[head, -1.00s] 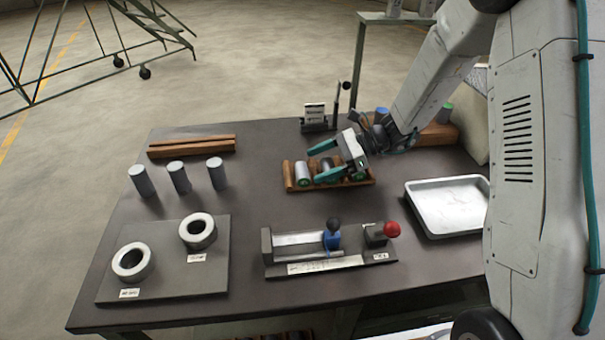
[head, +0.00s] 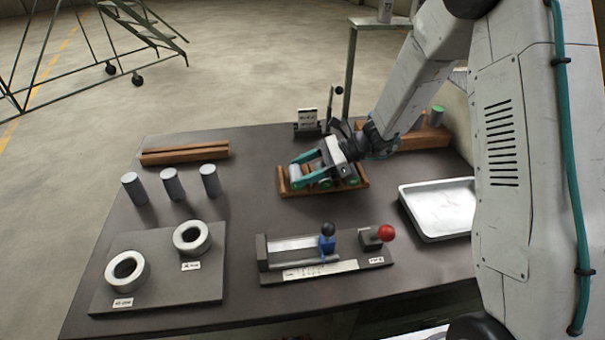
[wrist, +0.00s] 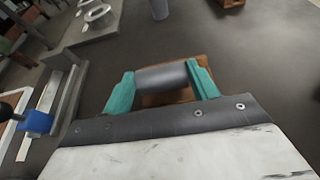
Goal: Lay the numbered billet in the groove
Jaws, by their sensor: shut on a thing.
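My gripper (head: 302,169) is shut on a grey cylindrical billet (wrist: 162,76). In the wrist view the billet lies crosswise between the teal fingers, and no number shows on it. In the head view the gripper is over the wooden rack (head: 284,190), where green-ended billets partly show. I cannot tell whether the held billet still touches the rack. A long wooden block with a lengthwise groove (head: 186,153) lies at the back left. A metal fixture with a channel (head: 292,248), a blue slide and a red knob stands at the front.
Several upright grey cylinders (head: 172,184) stand at the left. A plate with two rings (head: 190,238) is at the front left. The table between the rack and cylinders is clear.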

